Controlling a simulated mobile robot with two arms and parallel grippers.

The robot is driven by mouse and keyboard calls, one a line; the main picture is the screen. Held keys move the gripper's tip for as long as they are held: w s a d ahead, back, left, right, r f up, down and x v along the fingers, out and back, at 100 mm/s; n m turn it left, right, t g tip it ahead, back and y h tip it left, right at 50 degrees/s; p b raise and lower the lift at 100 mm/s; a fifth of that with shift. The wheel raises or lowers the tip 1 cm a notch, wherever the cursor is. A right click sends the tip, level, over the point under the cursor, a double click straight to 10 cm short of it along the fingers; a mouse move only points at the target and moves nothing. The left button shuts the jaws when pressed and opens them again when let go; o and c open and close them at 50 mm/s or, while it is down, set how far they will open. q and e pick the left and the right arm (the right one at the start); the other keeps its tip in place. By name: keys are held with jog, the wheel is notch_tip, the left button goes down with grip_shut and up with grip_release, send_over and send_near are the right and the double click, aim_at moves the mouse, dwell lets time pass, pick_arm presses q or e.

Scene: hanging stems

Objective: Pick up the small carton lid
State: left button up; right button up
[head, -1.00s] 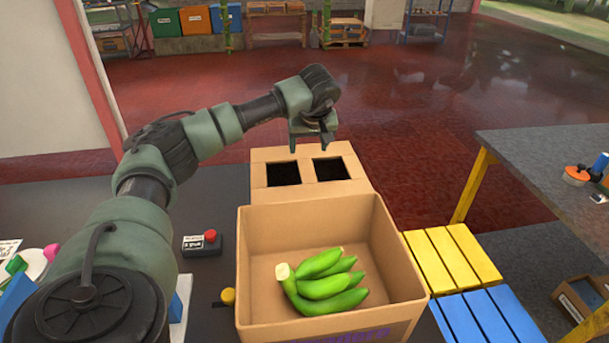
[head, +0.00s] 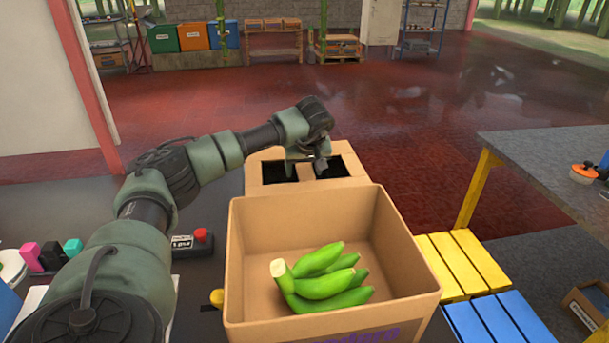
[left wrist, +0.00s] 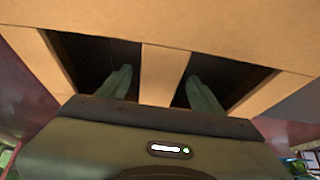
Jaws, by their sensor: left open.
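The small carton lid (head: 254,176) is a brown cardboard piece with two dark rectangular openings, just behind the open carton. My left gripper (head: 305,168) is open and points down at the lid's middle strip between the openings. In the left wrist view, the strip of the lid (left wrist: 164,72) lies between the two fingers of the left gripper (left wrist: 158,75). One finger is at each opening. I cannot tell whether either finger touches the cardboard. My right gripper does not show.
The open carton (head: 245,235) in front holds a bunch of green bananas (head: 325,280). A box with a red button (head: 192,243) stands to its left. A yellow slatted surface (head: 462,262) and a blue one (head: 495,318) lie to its right. A grey table (head: 560,160) is farther right.

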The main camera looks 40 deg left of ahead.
aim_at(304, 170)
pick_arm(q)
jog(key=x, duration=0.4)
jog(key=shift+f, duration=0.15)
grip_shut()
